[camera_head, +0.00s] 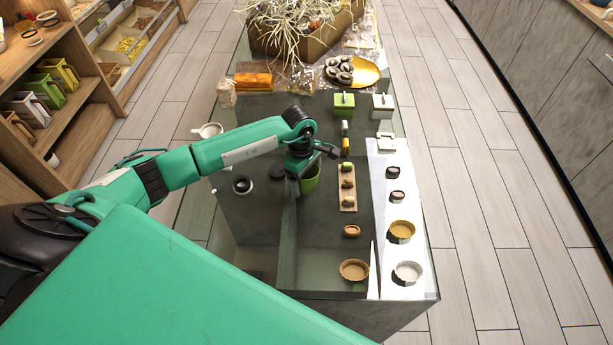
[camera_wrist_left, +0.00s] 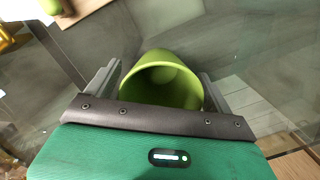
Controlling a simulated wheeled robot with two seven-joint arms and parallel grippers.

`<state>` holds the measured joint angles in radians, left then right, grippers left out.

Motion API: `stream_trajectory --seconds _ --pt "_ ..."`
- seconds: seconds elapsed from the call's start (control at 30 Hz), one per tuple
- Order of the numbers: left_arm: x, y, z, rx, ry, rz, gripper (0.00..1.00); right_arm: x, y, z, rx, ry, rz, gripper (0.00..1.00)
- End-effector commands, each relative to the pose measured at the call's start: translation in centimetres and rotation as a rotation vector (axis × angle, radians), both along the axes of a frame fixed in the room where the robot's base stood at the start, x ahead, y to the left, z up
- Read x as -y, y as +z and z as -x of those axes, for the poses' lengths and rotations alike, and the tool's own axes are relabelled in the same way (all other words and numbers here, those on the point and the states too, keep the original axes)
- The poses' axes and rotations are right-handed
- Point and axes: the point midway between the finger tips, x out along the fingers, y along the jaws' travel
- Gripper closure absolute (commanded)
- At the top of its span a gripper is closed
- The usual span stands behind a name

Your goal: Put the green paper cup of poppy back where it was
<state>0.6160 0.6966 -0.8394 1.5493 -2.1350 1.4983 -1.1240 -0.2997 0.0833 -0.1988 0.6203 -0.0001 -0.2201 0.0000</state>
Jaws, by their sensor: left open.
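The green paper cup (camera_head: 311,181) stands on the glass counter, left of the board with small cakes, partly hidden by my left gripper in the head view. The left wrist view looks into the mouth of the green cup (camera_wrist_left: 162,82); I see only a plain green inside, no clear poppy seeds. My left gripper (camera_head: 299,170) is at the cup. In the left wrist view the open fingers of the left gripper (camera_wrist_left: 160,72) are on either side of the cup, with a small gap visible at the right finger. My right gripper is not in view.
A wooden board (camera_head: 347,186) with small cakes is close on the right. Tart shells (camera_head: 354,270) are at the front. A white mug (camera_head: 207,130) stands behind my left arm.

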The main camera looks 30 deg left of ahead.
Motion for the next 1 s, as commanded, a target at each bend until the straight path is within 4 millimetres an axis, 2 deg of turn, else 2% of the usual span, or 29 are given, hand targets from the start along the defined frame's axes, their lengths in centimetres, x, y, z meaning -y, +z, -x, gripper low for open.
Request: stream_trajectory --seconds 0.03,0.17,0.4,0.6,0.8,1.0 --pt "0.0 0.4 0.0 0.0 0.0 0.0 0.15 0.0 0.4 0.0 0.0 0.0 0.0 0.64" --pt "-0.3 2.0 -0.2 0.005 -0.001 0.0 0.15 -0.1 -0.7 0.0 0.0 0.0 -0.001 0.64" --pt "-1.0 7.2 -0.2 0.005 -0.001 -0.001 0.15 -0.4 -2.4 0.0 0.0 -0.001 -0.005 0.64" --pt "-1.3 10.7 -0.3 0.003 -0.001 -0.001 0.15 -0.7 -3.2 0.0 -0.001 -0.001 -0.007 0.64" --pt "-1.5 12.1 -0.2 0.0 0.0 0.0 0.15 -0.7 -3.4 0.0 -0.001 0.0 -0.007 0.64" --pt "-1.5 12.2 -0.2 0.0 0.0 0.0 0.15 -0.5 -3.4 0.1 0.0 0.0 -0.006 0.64"
